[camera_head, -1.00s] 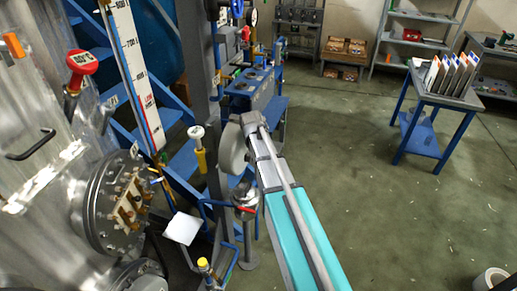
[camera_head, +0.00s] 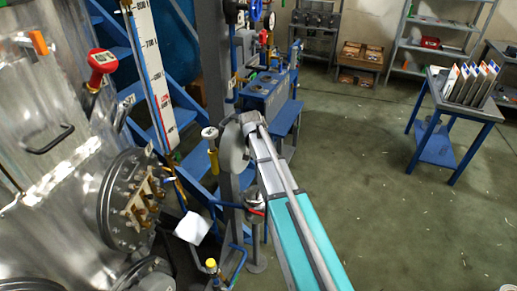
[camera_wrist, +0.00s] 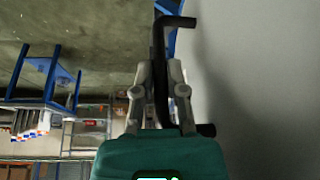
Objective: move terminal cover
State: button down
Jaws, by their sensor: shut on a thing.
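In the wrist view, my gripper (camera_wrist: 159,95) is shut on a black bent handle (camera_wrist: 160,60). A large smooth grey surface (camera_wrist: 265,90), apparently the terminal cover, fills the right side and the handle's ends reach toward it. In the head view, a pale round disc (camera_head: 233,150) is at the far end of my arm, apparently the same cover; my fingers are hidden there. A round bolted flange (camera_head: 112,208) on the steel vessel at left has bare brass terminals (camera_head: 145,203). The disc is to the right of this flange, apart from it.
A grey post (camera_head: 212,80) and blue stairs (camera_head: 175,120) stand behind the disc. A red-topped fitting (camera_head: 102,60) and a black handle (camera_head: 48,140) project from the vessel (camera_head: 50,95). A blue table (camera_head: 437,145) holds upright folders at right. The green floor (camera_head: 370,190) is clear.

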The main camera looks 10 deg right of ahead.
jog(key=shift+w+a, duration=0.75)
jog(key=shift+a, duration=0.2)
jog(key=shift+f+b, duration=1.3)
jog(key=shift+f, duration=0.05)
jog(key=c, duration=0.6)
grip_release()
jog(key=shift+s, duration=0.1)
jog(key=shift+d, duration=0.1)
jog(key=s+n+g, duration=0.1)
jog(key=s, duration=0.8)
jog(key=s+f+n+g+y, duration=0.1)
jog(key=s+n, duration=0.1)
jog(key=s, duration=0.8)
jog(key=s+n+g, duration=0.2)
jog(key=s, duration=0.8)
jog(key=shift+a+f+y, duration=0.2)
jog(key=shift+a+y, duration=0.2)
